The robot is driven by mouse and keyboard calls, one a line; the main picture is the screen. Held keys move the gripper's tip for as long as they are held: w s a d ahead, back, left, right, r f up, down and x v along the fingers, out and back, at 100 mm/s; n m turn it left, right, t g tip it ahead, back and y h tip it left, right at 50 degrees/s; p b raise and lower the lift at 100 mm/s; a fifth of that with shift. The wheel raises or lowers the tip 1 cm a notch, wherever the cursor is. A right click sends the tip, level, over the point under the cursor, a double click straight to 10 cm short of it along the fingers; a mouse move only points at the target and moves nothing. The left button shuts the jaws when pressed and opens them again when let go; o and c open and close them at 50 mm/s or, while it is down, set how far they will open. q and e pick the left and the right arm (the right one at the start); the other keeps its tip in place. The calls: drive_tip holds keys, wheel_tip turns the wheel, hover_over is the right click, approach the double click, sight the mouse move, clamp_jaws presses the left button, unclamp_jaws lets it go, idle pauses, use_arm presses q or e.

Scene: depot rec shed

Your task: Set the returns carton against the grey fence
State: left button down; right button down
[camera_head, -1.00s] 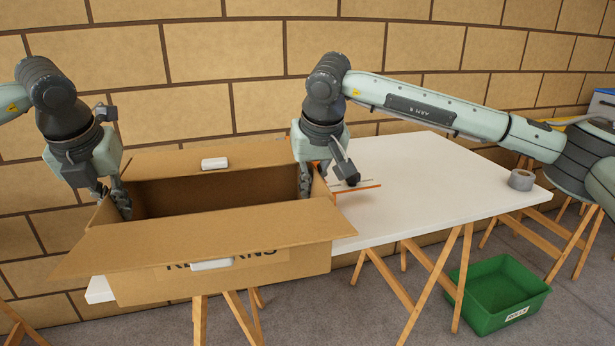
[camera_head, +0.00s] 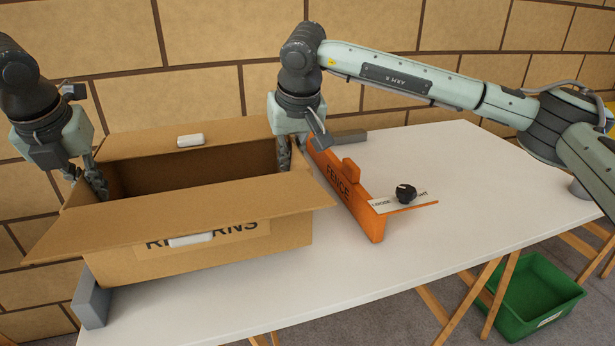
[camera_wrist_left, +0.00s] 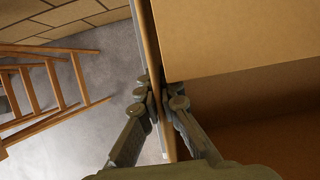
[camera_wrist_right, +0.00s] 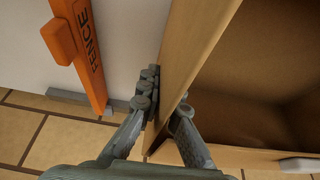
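The returns carton (camera_head: 290,232), brown with open flaps and a partly covered label, is upright over the left part of the white table. My left gripper (camera_head: 100,185) is shut on its left wall, fingers on both sides; the wall shows in the left wrist view (camera_wrist_left: 152,60). My right gripper (camera_head: 284,155) is shut on the right wall, also in the right wrist view (camera_wrist_right: 185,65). A grey block (camera_head: 92,302) stands at the carton's front left corner, partly hidden; I cannot tell if it is the grey fence or touches the carton. Whether the carton's base rests is unclear.
An orange fence (camera_head: 345,190) marked FENCE stands right of the carton, with a dark knob (camera_head: 405,192) on a labelled plate beside it. A grey bar (camera_head: 350,137) lies behind. The table's right side (camera_head: 480,200) is clear. A green bin (camera_head: 535,295) sits on the floor.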

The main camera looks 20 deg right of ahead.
sight(78, 180)
drive_tip(key=shift+s+d+r, duration=0.15)
drive_tip(key=shift+s+d, duration=0.05)
use_arm(q)
drive_tip(key=shift+s+r, duration=0.1)
drive_tip(key=shift+s, duration=0.1)
drive_tip(key=shift+a, duration=0.1)
